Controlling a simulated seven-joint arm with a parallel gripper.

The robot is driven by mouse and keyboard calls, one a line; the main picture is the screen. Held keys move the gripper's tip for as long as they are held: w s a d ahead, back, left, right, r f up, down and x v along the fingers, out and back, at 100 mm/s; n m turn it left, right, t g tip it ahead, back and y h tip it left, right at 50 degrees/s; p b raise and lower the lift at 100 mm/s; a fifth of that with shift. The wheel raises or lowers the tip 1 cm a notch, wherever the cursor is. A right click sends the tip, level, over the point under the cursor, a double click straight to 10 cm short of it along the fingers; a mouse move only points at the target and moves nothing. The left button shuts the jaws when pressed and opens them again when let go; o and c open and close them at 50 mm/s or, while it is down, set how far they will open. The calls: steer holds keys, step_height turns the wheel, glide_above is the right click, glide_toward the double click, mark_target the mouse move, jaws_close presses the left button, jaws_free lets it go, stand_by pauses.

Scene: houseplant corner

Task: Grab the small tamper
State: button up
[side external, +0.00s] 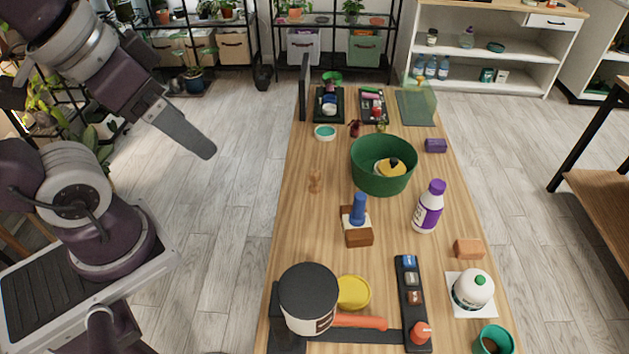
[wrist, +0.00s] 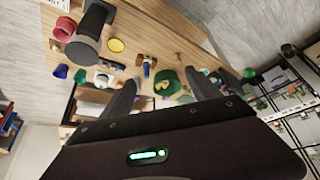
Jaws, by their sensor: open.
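A blue, handle-shaped piece with a wider foot (side external: 357,212) stands upright on a brown block with a white sheet, mid-table; it looks like a tamper. It also shows small in the wrist view (wrist: 146,69). My gripper (side external: 207,151) is raised left of the table, apart from both pieces. In the wrist view its two dark fingers (wrist: 162,92) are spread with nothing held between them.
A green pot (side external: 369,180) and a purple-capped bottle (side external: 428,208) stand beside the blue piece. A large dark-lidded container (side external: 308,293), a yellow disc (side external: 354,292) and a black strip (side external: 408,290) fill the near end. Bare wood (side external: 300,225) lies at the left.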

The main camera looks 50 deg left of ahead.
steer(key=c, duration=0.5)
